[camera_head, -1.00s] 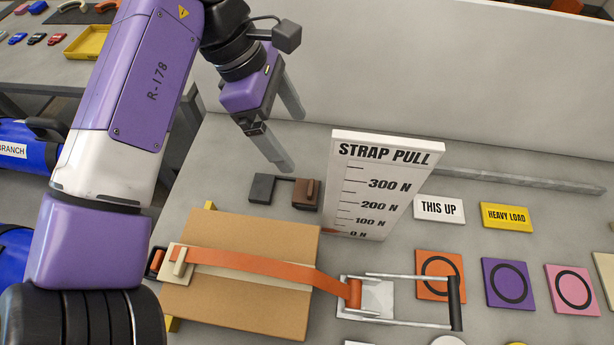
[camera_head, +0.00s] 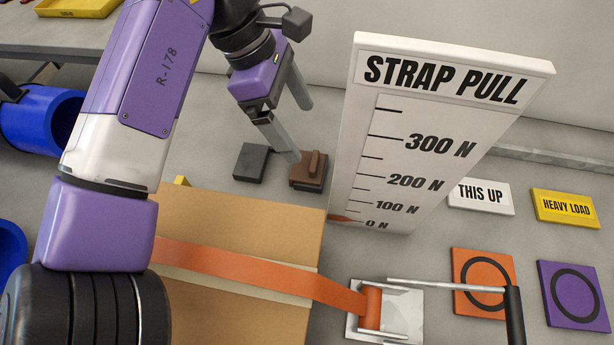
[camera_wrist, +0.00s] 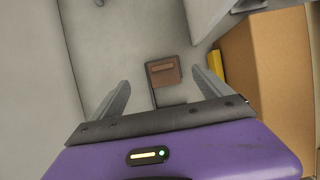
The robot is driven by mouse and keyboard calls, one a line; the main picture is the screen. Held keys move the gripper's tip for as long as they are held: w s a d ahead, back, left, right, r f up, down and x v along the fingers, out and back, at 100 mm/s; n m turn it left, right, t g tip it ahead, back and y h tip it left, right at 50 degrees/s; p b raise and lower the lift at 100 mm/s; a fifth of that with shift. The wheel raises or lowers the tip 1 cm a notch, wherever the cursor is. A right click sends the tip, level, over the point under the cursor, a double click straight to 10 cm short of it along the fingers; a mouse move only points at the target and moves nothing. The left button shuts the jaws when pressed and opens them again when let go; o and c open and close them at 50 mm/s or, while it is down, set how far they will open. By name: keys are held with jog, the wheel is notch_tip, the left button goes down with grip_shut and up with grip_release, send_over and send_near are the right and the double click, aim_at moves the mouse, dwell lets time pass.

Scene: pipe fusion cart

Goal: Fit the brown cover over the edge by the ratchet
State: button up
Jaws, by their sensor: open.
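The brown cover (camera_head: 318,168) is a small block with a raised grip on top, lying on the grey bench behind the box. It also shows in the wrist view (camera_wrist: 167,68), ahead of the fingers and between them. My gripper (camera_head: 297,128) is open and empty, its fingers pointing down near the cover. One finger overlaps the cover's left side in the head view; I cannot tell whether they touch. The ratchet (camera_head: 405,312) sits right of the cardboard box (camera_head: 245,215), with an orange strap (camera_head: 240,268) running across the box to it. The box's right edge (camera_head: 318,235) shows no brown cover.
A black block (camera_head: 251,162) lies left of the cover. The tall STRAP PULL board (camera_head: 375,150) stands close on its right. Small signs (camera_head: 480,196) and coloured ring tiles (camera_head: 482,280) lie further right. A yellow piece (camera_wrist: 215,64) shows beside the box.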

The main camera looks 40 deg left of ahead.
aim_at(313, 160)
notch_tip(313, 160, down, 2)
jog(key=shift+f+b, duration=0.25)
jog(key=shift+b, duration=0.25)
jog(key=shift+x, duration=3.7)
jog(key=shift+s+d, duration=0.1)
jog(key=shift+d, duration=0.1)
jog(key=c, duration=1.4)
